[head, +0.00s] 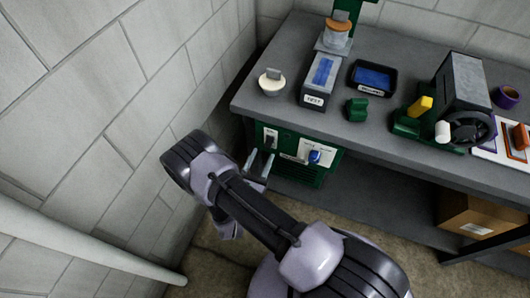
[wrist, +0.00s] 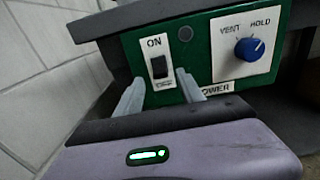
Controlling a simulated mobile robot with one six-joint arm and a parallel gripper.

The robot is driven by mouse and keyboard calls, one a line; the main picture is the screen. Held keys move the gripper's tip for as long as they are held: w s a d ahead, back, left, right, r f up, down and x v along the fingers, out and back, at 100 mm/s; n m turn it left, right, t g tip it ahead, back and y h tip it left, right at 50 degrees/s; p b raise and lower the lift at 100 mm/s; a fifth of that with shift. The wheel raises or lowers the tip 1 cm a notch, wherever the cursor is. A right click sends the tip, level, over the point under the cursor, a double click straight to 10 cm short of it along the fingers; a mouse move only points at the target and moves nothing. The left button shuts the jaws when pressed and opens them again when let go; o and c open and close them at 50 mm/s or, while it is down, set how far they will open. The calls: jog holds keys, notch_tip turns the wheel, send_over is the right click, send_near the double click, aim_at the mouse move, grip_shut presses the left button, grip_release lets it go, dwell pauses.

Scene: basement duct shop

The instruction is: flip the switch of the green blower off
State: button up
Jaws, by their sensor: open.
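The green blower (head: 300,178) is a box under the left end of the grey workbench. In the wrist view its green front panel (wrist: 203,52) fills the upper middle. A white plate there carries a black rocker switch (wrist: 159,67) with "ON" printed above it. The lettering below it is too small to read, and I cannot tell which way the rocker is tipped. The switch also shows in the head view (head: 270,138). My gripper (wrist: 159,78) is open and empty, its two fingers either side of the switch's lower part in view. In the head view my gripper (head: 259,164) is close in front of the panel.
A blue knob (wrist: 249,49) on a "VENT"/"HOLD" plate sits right of the switch. A dark round lamp (wrist: 185,33) is between them. The bench top (head: 290,45) overhangs the panel. A block wall (head: 130,90) stands close on the left. A cardboard box (head: 468,215) is at right.

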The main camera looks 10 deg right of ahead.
aim_at(267, 147)
jog(key=shift+x, duration=1.7)
grip_shut()
jog(key=t+h+b, duration=0.1)
jog(key=b, duration=0.2)
jog(key=shift+f, duration=0.35)
grip_release()
